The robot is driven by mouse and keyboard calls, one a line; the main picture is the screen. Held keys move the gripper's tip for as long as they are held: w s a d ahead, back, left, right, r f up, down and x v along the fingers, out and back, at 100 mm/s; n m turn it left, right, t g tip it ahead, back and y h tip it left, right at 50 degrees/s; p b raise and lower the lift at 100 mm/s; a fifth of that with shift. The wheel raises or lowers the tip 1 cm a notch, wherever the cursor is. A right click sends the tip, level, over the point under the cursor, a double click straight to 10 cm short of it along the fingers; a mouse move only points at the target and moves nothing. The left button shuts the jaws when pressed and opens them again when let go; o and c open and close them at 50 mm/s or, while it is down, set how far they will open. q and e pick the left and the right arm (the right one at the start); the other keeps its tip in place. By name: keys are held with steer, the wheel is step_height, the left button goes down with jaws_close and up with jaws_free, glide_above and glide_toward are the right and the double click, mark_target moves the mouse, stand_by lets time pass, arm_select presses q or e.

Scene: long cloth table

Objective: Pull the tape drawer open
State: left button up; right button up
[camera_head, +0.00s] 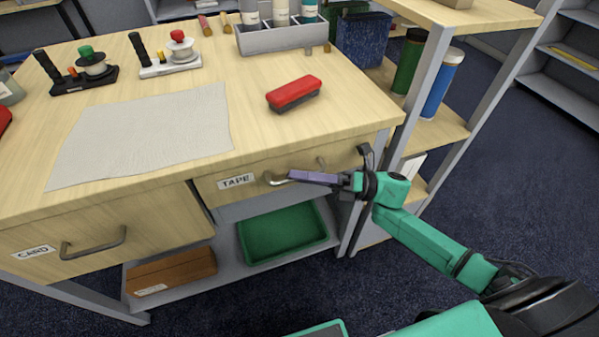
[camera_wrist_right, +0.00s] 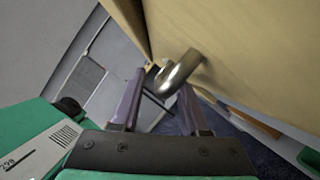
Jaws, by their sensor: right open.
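The tape drawer (camera_head: 215,190) has a wooden front with a white TAPE label (camera_head: 236,181). It looks shut under the right part of the tabletop. Its curved metal handle (camera_head: 275,180) is partly hidden by my right gripper (camera_head: 292,176), whose purple-grey fingers reach it from the right. In the right wrist view, the handle (camera_wrist_right: 180,72) shows at the tips of the open fingers (camera_wrist_right: 160,85), in the gap between them. I cannot tell whether a finger touches it. My left gripper is not in view.
The CARD drawer (camera_head: 150,220) is to the left. Below are a green tray (camera_head: 283,234) and a brown box (camera_head: 170,272) on the lower shelf. A red-topped brush (camera_head: 294,92) and a grey cloth (camera_head: 140,135) lie on the table (camera_head: 255,125). A shelf post (camera_head: 425,75) stands right.

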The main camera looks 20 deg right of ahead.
steer(key=shift+a, duration=0.2)
jaws_close()
stand_by(1.3)
